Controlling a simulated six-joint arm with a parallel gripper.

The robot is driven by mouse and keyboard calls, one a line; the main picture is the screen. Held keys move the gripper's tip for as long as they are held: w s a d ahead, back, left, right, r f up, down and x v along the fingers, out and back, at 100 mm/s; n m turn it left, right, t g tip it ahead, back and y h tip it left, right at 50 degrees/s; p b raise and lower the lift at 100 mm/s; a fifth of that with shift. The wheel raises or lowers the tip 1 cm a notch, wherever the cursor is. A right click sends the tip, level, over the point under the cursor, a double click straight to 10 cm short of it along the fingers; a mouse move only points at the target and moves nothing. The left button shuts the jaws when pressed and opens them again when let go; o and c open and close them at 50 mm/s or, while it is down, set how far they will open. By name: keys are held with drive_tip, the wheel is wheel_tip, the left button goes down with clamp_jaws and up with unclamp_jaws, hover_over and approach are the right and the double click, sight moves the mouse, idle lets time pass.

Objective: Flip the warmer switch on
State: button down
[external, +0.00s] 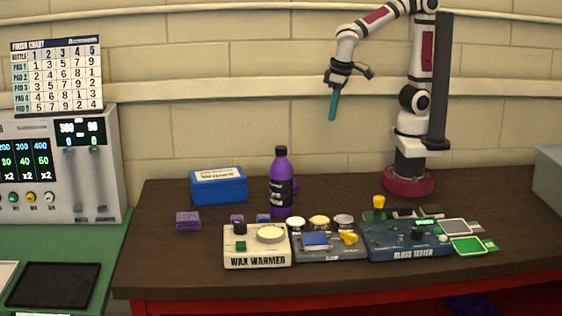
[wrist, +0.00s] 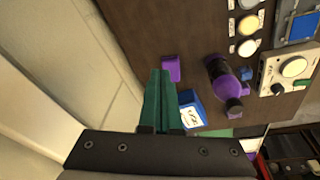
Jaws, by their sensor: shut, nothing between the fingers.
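The cream wax warmer (external: 257,258) stands near the front edge of the table. It has a pale round plate (external: 271,234), a dark knob or switch (external: 240,228) and a small green square (external: 241,246). I cannot tell the switch's position. The warmer also shows at the right of the wrist view (wrist: 267,72), with its dark knob (wrist: 277,88). My gripper (external: 332,118) hangs high above the table, apart from the warmer, to its upper right in the external view. Its green fingers (wrist: 160,72) are shut and empty.
A purple bottle (external: 280,185) and a blue box (external: 218,186) stand behind the warmer. A purple block (external: 188,221) lies left. The table's left front is clear.

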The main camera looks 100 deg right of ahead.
drive_tip(key=w+a+f+n+t, duration=0.2)
drive_tip(key=w+a+t, duration=0.3)
drive_tip(key=w+a, duration=1.15)
drive_tip(key=w+a+f+n+t+y, duration=0.1)
drive_tip(key=a+f, duration=0.1)
drive_tip(key=a, duration=0.8)
drive_tip(key=w+a+f+n+t+y, duration=0.1)
drive_tip(key=a+f, duration=0.2)
drive_tip(key=a, duration=0.7)
drive_tip(key=shift+t+y, duration=0.3)
drive_tip(key=shift+y, duration=0.1)
drive_tip(key=shift+w, duration=0.15)
hover_over(246, 241)
drive_tip(key=s+d, duration=0.1)
drive_tip(key=s, duration=0.2)
wheel_tip(246, 241, down, 7)
drive_tip(key=shift+s+r, duration=0.15)
drive_tip(key=f, duration=0.3)
drive_tip(key=shift+w+a+f, duration=0.2)
drive_tip(key=shift+f, duration=0.5)
